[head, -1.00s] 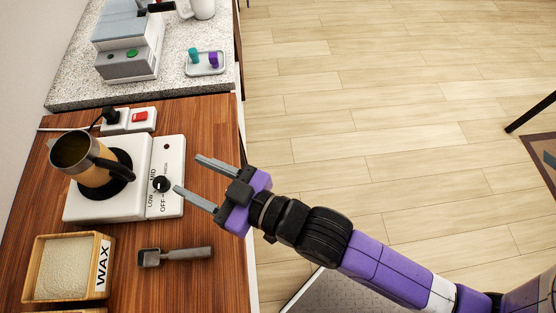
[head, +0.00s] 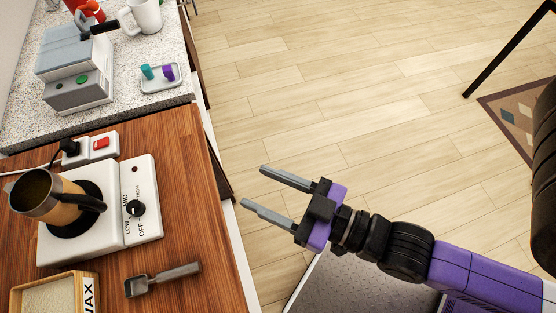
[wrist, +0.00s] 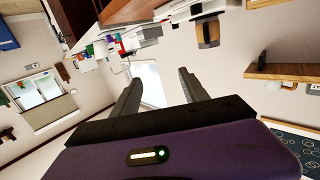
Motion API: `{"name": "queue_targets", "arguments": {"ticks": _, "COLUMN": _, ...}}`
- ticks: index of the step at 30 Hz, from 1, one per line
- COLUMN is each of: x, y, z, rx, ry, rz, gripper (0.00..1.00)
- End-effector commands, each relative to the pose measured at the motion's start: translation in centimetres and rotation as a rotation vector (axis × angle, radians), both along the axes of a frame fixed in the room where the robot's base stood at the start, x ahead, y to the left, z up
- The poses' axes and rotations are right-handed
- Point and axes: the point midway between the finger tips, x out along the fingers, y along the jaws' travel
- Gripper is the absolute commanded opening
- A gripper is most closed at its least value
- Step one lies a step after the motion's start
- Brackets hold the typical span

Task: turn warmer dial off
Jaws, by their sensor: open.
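The warmer (head: 85,237) is a white box on the wooden counter in the head view. Its black dial (head: 135,208) sits on the right-hand panel, among printed LOW, MID, HIGH and OFF labels. The dial's exact pointer setting is too small to read surely. A metal pitcher (head: 65,212) with a tan band and black handle stands on the warmer's round black plate. My gripper (head: 253,187) is open and empty, to the right of the dial, beyond the counter edge and apart from it. Its two spread fingers also show in the wrist view (wrist: 158,80).
A power strip with a red switch (head: 101,143) lies behind the warmer. A grey machine (head: 75,75) and small tray (head: 162,86) stand on the speckled counter. Open floor (head: 350,100) lies right.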

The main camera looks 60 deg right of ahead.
Motion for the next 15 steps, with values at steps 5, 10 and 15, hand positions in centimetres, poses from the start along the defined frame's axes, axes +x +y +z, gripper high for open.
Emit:
{"name": "queue_targets", "arguments": {"ticks": 5, "x": -1.5, "y": -0.7, "z": -0.1, "rx": -0.004, "ry": 0.015, "rz": -0.019, "gripper": 0.52}}
{"name": "queue_targets", "arguments": {"ticks": 10, "x": -1.9, "y": -1.0, "z": 0.0, "rx": -0.005, "ry": 0.019, "rz": -0.026, "gripper": 0.52}}
{"name": "queue_targets", "arguments": {"ticks": 15, "x": -1.9, "y": -1.0, "z": 0.0, "rx": -0.005, "ry": 0.019, "rz": -0.026, "gripper": 0.52}}
